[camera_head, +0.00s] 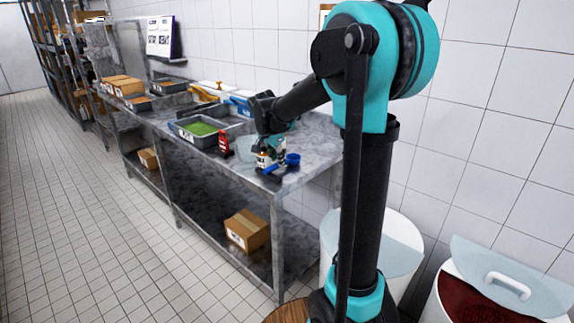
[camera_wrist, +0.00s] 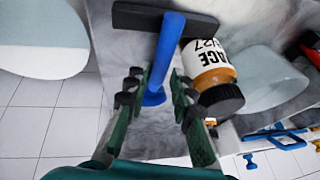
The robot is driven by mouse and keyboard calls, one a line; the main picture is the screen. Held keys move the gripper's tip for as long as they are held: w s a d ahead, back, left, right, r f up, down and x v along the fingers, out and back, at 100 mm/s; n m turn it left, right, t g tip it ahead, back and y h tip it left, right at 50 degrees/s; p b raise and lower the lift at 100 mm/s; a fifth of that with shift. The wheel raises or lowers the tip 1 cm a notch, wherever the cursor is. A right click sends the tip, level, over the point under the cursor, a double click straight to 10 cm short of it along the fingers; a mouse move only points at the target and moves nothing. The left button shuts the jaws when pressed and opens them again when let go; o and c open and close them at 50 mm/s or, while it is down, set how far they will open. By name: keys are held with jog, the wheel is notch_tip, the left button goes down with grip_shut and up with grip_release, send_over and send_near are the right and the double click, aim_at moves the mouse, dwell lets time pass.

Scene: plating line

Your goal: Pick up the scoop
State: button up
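The blue scoop (camera_head: 292,159) is near the right front corner of the steel counter. In the wrist view its long blue handle (camera_wrist: 167,50) runs up the picture between the fingertips, with a rounded blue end (camera_wrist: 153,96) nearest me and a dark crosspiece at the top. My gripper (camera_wrist: 157,88) is open, with a finger on each side of the handle and small gaps showing. I cannot tell whether either finger touches it. In the head view, my gripper (camera_head: 272,152) is low over the counter and partly hides the things there.
A jar with a white label and black lid (camera_wrist: 212,70) stands close right of my gripper. A pale translucent bowl (camera_wrist: 262,82) is beyond it. A red item (camera_head: 225,143) and a green-filled tray (camera_head: 200,128) are farther left along the counter (camera_head: 310,135). White bins stand at right.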

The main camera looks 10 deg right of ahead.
jog(key=shift+x, duration=1.45)
jog(key=shift+a, duration=0.1)
jog(key=shift+c, duration=0.4)
grip_shut()
notch_tip(320, 180, up, 20)
